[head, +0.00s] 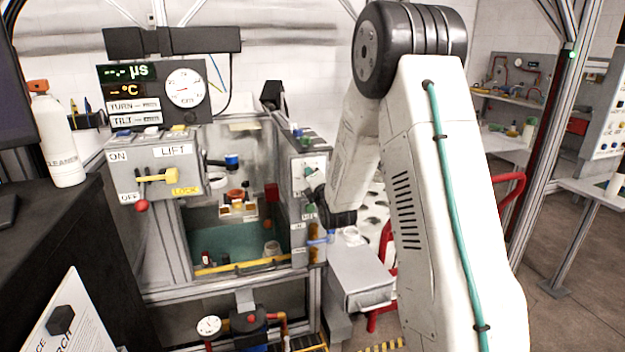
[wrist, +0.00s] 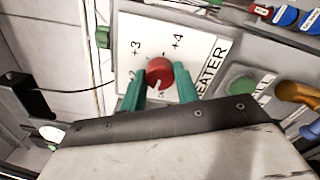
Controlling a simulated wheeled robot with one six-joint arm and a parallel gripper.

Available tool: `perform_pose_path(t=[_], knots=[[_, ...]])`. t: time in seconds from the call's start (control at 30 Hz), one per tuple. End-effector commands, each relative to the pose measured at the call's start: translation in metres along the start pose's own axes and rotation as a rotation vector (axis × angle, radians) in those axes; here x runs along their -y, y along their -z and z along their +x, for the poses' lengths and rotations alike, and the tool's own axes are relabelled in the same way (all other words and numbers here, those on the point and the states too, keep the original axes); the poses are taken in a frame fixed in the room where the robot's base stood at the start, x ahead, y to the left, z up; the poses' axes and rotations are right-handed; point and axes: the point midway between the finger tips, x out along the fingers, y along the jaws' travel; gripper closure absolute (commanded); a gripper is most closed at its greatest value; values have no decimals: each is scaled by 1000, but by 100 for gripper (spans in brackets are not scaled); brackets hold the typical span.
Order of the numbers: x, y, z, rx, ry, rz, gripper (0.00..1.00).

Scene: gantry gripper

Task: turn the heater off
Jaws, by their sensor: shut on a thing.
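The heater's red knob (wrist: 159,71) sits on a white dial plate (wrist: 145,35) in the wrist view. The plate reads "+3" and "+4" above the knob and "HEATER" along its right side. My gripper (wrist: 160,78) is shut on the knob, with one teal finger on each side of it. The fingers hide part of the lower dial, and I cannot tell which mark the knob points to. In the head view, my arm reaches down to the right-hand panel (head: 310,160) of the tank rig, and its wrist hides part of that panel.
A green button (wrist: 241,86) and an orange-brown handle (wrist: 297,93) are right of the dial. Blue and red parts sit at the upper right. In the head view, the tank (head: 232,268) lies left of the panel, and a yellow lift lever (head: 160,176) stands farther left.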

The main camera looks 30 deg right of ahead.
Motion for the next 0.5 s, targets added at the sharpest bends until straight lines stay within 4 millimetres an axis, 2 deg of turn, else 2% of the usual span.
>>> perform_pose_path(t=[0.23, 0.5], knots=[[1, 2, 0, -4, 2, -114, 92], [1, 2, -1, -4, 2, -161, 92]])
